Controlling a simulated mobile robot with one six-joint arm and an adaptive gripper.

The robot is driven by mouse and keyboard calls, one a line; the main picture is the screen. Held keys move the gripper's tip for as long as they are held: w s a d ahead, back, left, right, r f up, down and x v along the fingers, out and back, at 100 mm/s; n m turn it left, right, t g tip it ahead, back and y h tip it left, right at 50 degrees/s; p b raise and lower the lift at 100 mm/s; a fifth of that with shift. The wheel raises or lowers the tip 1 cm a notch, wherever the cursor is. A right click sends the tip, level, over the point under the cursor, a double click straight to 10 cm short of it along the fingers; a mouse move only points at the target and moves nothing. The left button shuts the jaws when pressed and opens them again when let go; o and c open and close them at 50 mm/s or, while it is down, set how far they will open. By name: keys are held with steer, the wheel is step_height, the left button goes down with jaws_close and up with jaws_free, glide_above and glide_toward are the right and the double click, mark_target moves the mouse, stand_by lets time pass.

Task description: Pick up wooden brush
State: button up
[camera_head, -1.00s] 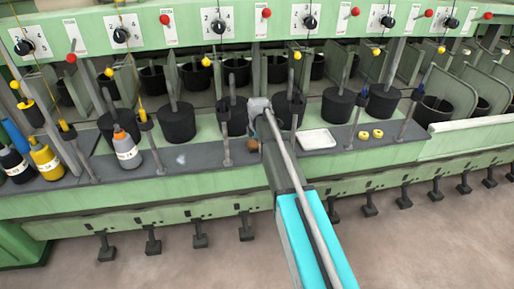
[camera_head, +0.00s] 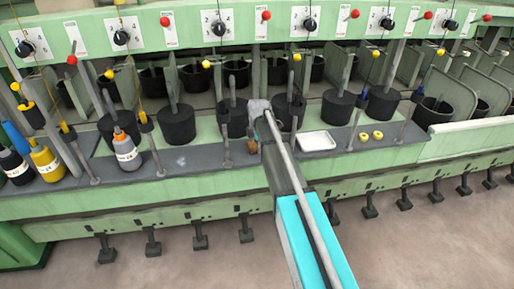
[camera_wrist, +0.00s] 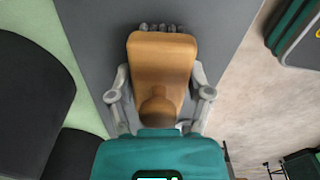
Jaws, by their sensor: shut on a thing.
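The wooden brush (camera_wrist: 160,62) fills the middle of the wrist view, with an orange-brown body, a rounded handle end towards me and dark bristles showing at the far edge. My gripper (camera_wrist: 160,95) is shut on it, one grey finger on each side. In the head view the brush (camera_head: 252,146) is a small brown patch at the front of the grey shelf, partly hidden by my gripper (camera_head: 256,130). I cannot tell whether it touches the shelf.
A white tray (camera_head: 317,141) and yellow rings (camera_head: 371,135) lie on the grey shelf to the right. Black cans (camera_head: 177,123) stand behind. Metal posts (camera_head: 226,145) rise close to the left of my gripper. Bottles (camera_head: 126,150) stand further left.

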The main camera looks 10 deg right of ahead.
steer(key=shift+r, duration=0.1)
step_height(320, 180, up, 10)
steer(key=p, duration=1)
stand_by(0.7)
